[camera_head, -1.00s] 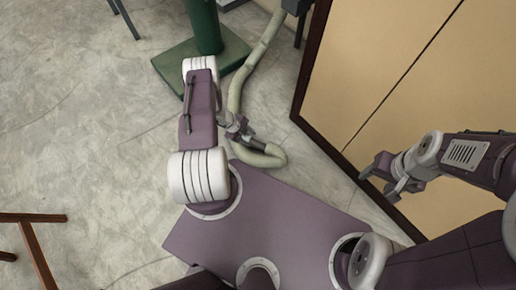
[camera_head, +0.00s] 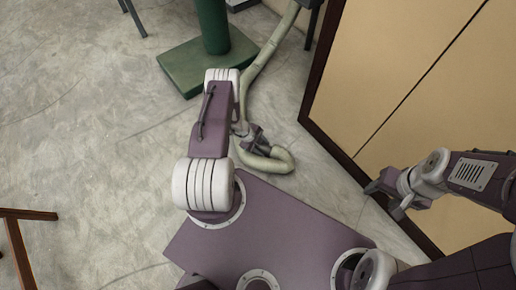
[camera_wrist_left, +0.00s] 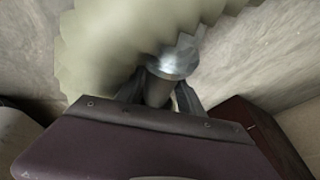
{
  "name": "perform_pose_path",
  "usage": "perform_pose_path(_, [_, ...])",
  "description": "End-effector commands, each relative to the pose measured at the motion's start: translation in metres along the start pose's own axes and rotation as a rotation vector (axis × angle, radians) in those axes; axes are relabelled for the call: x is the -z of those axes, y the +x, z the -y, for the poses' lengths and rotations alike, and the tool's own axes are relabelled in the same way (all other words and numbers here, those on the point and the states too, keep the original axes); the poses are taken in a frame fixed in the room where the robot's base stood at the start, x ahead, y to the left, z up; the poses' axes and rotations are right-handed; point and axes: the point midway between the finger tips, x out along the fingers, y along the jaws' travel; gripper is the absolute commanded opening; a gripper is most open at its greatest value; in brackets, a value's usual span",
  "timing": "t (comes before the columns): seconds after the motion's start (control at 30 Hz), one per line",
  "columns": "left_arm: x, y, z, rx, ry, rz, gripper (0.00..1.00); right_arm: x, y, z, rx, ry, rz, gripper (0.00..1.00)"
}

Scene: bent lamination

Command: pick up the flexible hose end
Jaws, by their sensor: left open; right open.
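The flexible hose (camera_head: 269,52) is pale, greenish and ribbed. It runs down from the top and bends back along the floor beside my base. My left gripper (camera_head: 259,143) is over its bent end part in the head view and hides the end. In the left wrist view the hose (camera_wrist_left: 105,45) fills the upper middle, and its shiny metal end (camera_wrist_left: 174,63) lies between the open fingers of my left gripper (camera_wrist_left: 160,95). Whether the fingers touch it I cannot tell. My right gripper (camera_head: 384,199) is open and empty, away from the hose.
A green post on a square base (camera_head: 190,66) stands behind the hose. A beige panel with a dark frame (camera_head: 395,90) rises at the right, close to my right arm. A brown wooden frame (camera_head: 20,250) is at lower left. The grey floor at left is clear.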

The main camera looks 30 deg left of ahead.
Motion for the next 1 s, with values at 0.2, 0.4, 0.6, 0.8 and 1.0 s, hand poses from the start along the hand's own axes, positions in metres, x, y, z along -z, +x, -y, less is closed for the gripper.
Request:
perform_pose_path(0.2, [0.0, -0.001, 0.001, 0.0, 0.0, 0.002, 0.24, 0.0, -0.002, 0.0, 0.0, 0.0, -0.001, 0.56])
perform_pose_path(0.4, [0.0, -0.002, 0.001, 0.001, 0.0, 0.001, 0.03, 0.0, -0.002, 0.0, 0.0, 0.0, -0.001, 0.56])
perform_pose_path(0.6, [0.002, -0.007, 0.003, 0.001, 0.0, 0.001, 0.03, 0.001, -0.007, 0.0, 0.0, 0.0, -0.001, 0.56])
perform_pose_path(0.8, [0.016, -0.04, 0.013, 0.002, 0.0, 0.002, 0.03, 0.004, -0.038, 0.001, 0.0, 0.0, -0.001, 0.56])
perform_pose_path(1.0, [0.062, -0.059, 0.003, -0.005, 0.0, -0.004, 0.03, 0.009, -0.081, 0.002, 0.0, 0.0, -0.001, 0.56])
